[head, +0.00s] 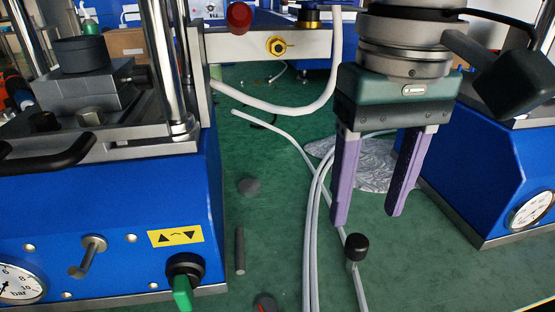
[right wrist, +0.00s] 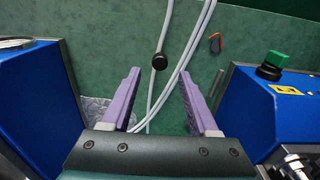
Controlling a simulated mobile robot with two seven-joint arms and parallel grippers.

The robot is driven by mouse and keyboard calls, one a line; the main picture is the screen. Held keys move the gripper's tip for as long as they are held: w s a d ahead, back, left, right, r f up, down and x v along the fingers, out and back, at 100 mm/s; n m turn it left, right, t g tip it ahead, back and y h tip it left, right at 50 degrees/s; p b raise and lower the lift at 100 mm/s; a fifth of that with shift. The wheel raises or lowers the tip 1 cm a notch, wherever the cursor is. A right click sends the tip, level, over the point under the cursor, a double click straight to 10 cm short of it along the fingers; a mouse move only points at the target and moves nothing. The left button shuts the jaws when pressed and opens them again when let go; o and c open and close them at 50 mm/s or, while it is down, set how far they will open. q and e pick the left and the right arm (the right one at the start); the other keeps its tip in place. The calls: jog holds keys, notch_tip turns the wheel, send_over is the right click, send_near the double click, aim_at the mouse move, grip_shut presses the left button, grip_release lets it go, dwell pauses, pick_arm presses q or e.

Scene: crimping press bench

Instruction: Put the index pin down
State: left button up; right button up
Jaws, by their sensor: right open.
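A pin with a black round knob and a short grey shaft, which looks like the index pin (head: 357,246), is on the green bench, knob up, close to the grey hoses. In the right wrist view its black knob (right wrist: 159,62) shows between and just beyond the fingertips. My right gripper (head: 366,220) is open, with its purple fingers pointing down above and behind the pin. Nothing is between the fingers. In the right wrist view the gripper (right wrist: 159,73) is also open and empty. My left gripper is not in view.
Blue press units stand at left (head: 120,220) and right (head: 475,165). Grey hoses (head: 316,220) run along the bench beside the pin. A grey rod (head: 240,251), a grey disc (head: 249,186) and a red-and-dark object (right wrist: 215,43) lie on the green surface. A crumpled silvery sheet (head: 365,165) lies behind the fingers.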

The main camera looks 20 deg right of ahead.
aim_at(357, 242)
notch_tip(357, 242, up, 5)
jog(key=p, duration=0.1)
jog(key=s+a+f+n+t+y, duration=0.1)
jog(key=a+f, duration=0.1)
jog(key=a, duration=0.1)
jog(key=s+a+f+n+y, duration=0.1)
jog(key=s+a+f+n, duration=0.1)
jog(key=a+f, duration=0.1)
jog(key=s+a+f+n+t+y, duration=0.1)
jog(key=a+f+n, duration=0.1)
jog(key=a, duration=0.3)
jog(key=shift+s+f+t+y, duration=0.2)
jog(key=shift+t+y, duration=0.1)
jog(key=shift+y, duration=0.1)
jog(key=shift+t+h, duration=0.4)
jog(key=shift+t, duration=0.1)
jog(key=s+d+f, duration=0.2)
jog(key=shift+s+d+f, duration=0.1)
jog(key=shift+s+d, duration=0.15)
jog(key=shift+d, duration=0.15)
jog(key=s+d+f+h, duration=0.2)
jog(key=s+d, duration=0.3)
jog(key=d, duration=0.2)
jog(key=shift+s+d+f+h, duration=0.2)
jog(key=shift+f+h, duration=0.05)
jog(key=shift+h, duration=0.15)
